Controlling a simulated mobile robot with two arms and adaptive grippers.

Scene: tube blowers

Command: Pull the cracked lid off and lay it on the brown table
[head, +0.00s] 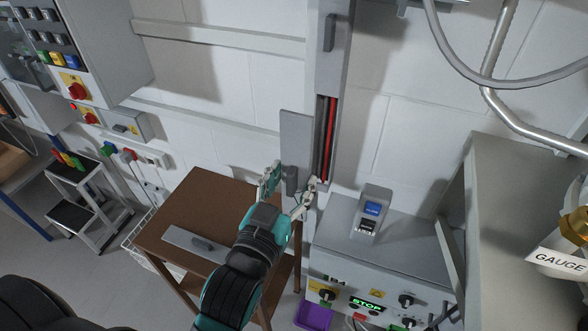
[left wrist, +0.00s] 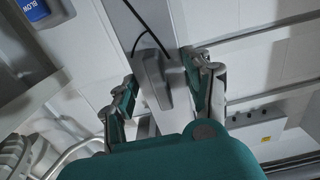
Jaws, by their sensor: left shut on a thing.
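My left gripper (head: 290,184) is shut on the handle (head: 291,180) of a narrow grey lid (head: 297,138). The lid is upright, beside and left of the open wall channel (head: 333,85), where red and dark cables show. In the left wrist view the handle (left wrist: 153,74) sits between the two fingers of the left gripper (left wrist: 165,88). Dark lines run over the lid (left wrist: 160,18); I cannot tell if they are cracks. The brown table (head: 207,198) stands below and left, with another grey lid (head: 196,244) lying on it. My right gripper is not in view.
A step stool (head: 84,190) stands at left. The table's back part is clear.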

